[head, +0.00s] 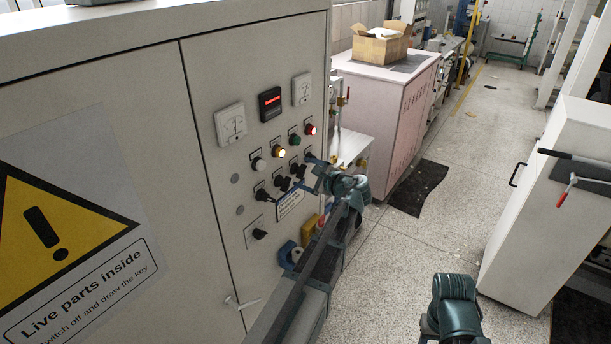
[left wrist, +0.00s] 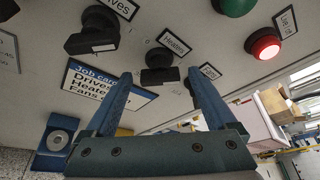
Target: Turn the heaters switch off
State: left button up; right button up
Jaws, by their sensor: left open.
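The heaters switch (left wrist: 158,75) is a black rotary knob with a bar handle, under a "Heaters" label on the grey panel. In the head view the left gripper (head: 306,184) is at the panel beside the knobs. I cannot tell whether the fingers touch the knob. My right gripper is not in view.
The drives switch (left wrist: 92,38) is left of the heaters switch, and the fans switch is partly hidden behind the right finger. A job card (left wrist: 100,85) is below. A lit red lamp (left wrist: 265,47) and green lamp (left wrist: 237,5) are above. A white cabinet (head: 540,200) stands at right.

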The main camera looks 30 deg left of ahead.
pick_arm(q)
jog(key=c, duration=1.4)
jog(key=shift+f, duration=0.1)
jog(key=n+b, duration=0.1)
jog(key=n+t+b, duration=0.1)
jog(key=n+b, duration=0.1)
jog(key=shift+s+f+y, duration=0.15)
jog(key=shift+f+y, duration=0.1)
jog(key=shift+y, duration=0.15)
jog(key=shift+f+n+t+y+b, duration=0.15)
jog(key=shift+n+y+b, duration=0.7)
jog(key=shift+n+b, duration=1.1)
jog(key=shift+r+n+t+y+b, duration=0.2)
jog(key=shift+n+y+b, duration=0.85)
jog(key=shift+n, duration=1.6)
jog(key=shift+f+n+t+y+b, duration=0.25)
jog(key=shift+n+y+b, duration=0.35)
jog(key=shift+n+b, duration=1.45)
jog(key=shift+r+n, duration=0.1)
jog(key=shift+n, duration=0.45)
